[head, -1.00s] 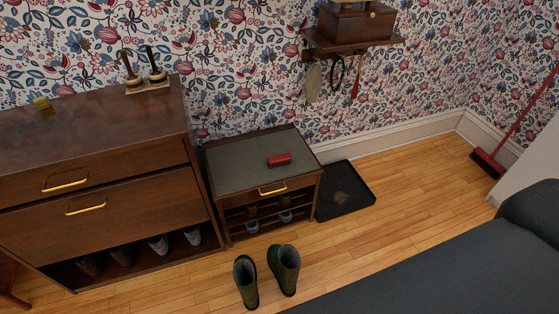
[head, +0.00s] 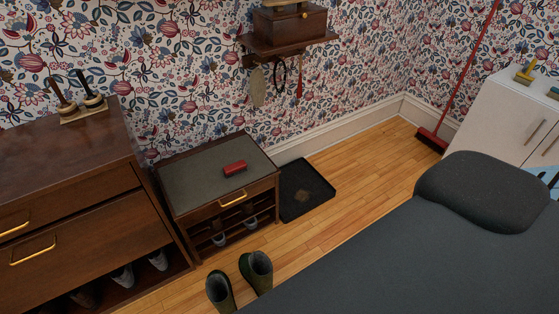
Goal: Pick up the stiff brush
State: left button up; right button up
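A small red block-shaped object (head: 235,168) lies on the grey top of the low shoe bench (head: 190,185); it may be a brush, but no bristles can be made out. On the white cabinet (head: 500,115) at the right stands a small yellowish object with an upright part (head: 525,74), too small to tell what it is. I cannot tell which, if either, is the stiff brush. Neither of my grippers is in view.
A dark wooden dresser (head: 85,155) stands at the left. Green boots (head: 257,271) stand on the floor before the bench. A black tray (head: 303,190) lies beside it. A red broom (head: 432,140) leans in the corner. A dark grey padded seat (head: 420,265) fills the lower right.

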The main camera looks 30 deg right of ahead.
aim_at(239, 167)
jog(key=i+l+u, duration=0.2)
jog(key=l, duration=0.4)
jog(key=i+l+u, duration=0.2)
jog(key=l, duration=0.4)
jog(key=l+u, duration=0.15)
jog(key=l, duration=0.5)
jog(key=i+l+u, duration=0.2)
jog(key=l, duration=0.45)
jog(key=k, duration=0.05)
